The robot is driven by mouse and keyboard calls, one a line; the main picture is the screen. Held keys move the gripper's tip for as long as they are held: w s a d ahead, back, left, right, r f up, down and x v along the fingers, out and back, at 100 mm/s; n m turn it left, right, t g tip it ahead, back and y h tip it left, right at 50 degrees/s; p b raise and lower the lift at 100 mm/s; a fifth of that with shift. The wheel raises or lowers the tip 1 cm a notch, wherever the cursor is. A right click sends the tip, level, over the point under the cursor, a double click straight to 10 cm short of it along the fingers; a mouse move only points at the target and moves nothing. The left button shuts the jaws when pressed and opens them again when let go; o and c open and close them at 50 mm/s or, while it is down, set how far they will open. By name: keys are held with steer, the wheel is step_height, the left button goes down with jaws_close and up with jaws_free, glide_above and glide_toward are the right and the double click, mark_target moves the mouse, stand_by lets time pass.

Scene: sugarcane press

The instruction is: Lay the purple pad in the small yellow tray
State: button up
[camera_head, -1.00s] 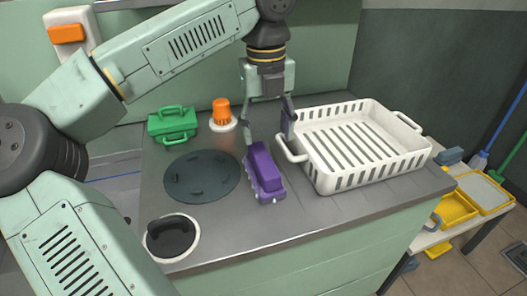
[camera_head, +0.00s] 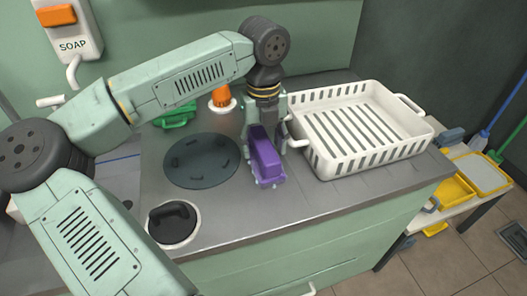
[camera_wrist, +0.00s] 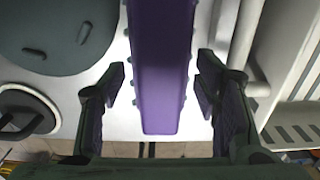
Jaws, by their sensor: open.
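The purple pad (camera_head: 264,160) is a long block with small nubs along its sides, lying on the grey counter. It also shows in the wrist view (camera_wrist: 160,70), running between my fingers. My gripper (camera_head: 267,136) is low over the pad, with its fingers apart on either side of it. In the wrist view my gripper (camera_wrist: 163,82) is open, with a visible gap between each fingertip and the pad. A small yellow tray (camera_head: 457,190) sits on the low side table at the right, away from the pad.
A white slotted basket (camera_head: 325,165) stands just right of my gripper. A dark round plate (camera_head: 200,163) lies left of the pad. A green case (camera_head: 177,117) and an orange-topped item (camera_head: 221,97) are behind. Another yellow tray with a grey inside (camera_head: 487,171) is beside the small one.

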steer(key=shift+f, duration=0.35)
steer(key=shift+c, duration=0.3)
jaws_close()
steer(key=shift+r, duration=0.15)
